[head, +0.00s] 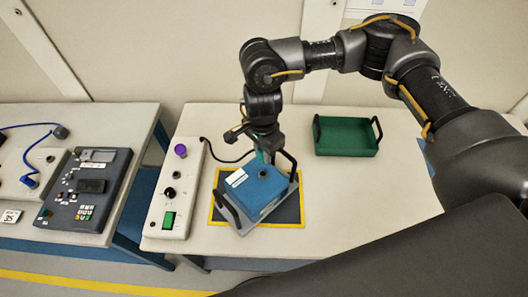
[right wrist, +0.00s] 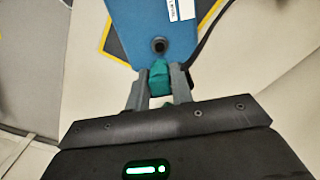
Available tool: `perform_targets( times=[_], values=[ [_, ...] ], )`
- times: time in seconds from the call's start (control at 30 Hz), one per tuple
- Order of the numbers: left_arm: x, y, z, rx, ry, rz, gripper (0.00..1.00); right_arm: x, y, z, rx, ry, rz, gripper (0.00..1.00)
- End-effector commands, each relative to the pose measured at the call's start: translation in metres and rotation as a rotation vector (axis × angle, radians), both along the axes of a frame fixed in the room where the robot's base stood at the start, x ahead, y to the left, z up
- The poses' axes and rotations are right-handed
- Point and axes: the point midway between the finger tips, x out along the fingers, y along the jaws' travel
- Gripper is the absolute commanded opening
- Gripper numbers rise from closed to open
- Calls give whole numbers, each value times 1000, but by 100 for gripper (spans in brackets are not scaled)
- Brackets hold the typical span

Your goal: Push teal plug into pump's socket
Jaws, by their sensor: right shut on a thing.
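My right gripper (head: 262,148) is shut on the teal plug (right wrist: 160,76); the plug sits between the two grey fingers in the right wrist view. The blue pump (head: 256,190) has a white label and a dark round socket (head: 263,174) on its top face. In the right wrist view the socket (right wrist: 159,45) lies just beyond the plug's tip and is uncovered. The plug appears apart from the socket; I cannot tell the height between them. In the head view the gripper is over the pump's far edge and mostly hides the plug. My left gripper is out of view.
The pump stands on a grey tray (head: 270,214) with black handles, on a yellow-edged dark mat (head: 293,215). A white control panel (head: 161,217) stands left, with a black cable (head: 224,158) running toward the pump. A green tray (head: 345,137) is behind right. The table's right is clear.

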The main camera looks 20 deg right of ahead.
Motion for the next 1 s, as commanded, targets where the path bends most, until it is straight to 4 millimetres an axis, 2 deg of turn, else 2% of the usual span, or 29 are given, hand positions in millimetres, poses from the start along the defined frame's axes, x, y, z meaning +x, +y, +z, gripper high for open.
perform_targets(
  times=[0.27,0.8,1.0],
  values=[
    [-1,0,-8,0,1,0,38,0,0,-12,0,0,1,0],
    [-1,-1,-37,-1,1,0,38,0,0,-62,0,0,3,0],
    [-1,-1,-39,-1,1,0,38,0,0,-68,0,0,4,0]
  ],
)
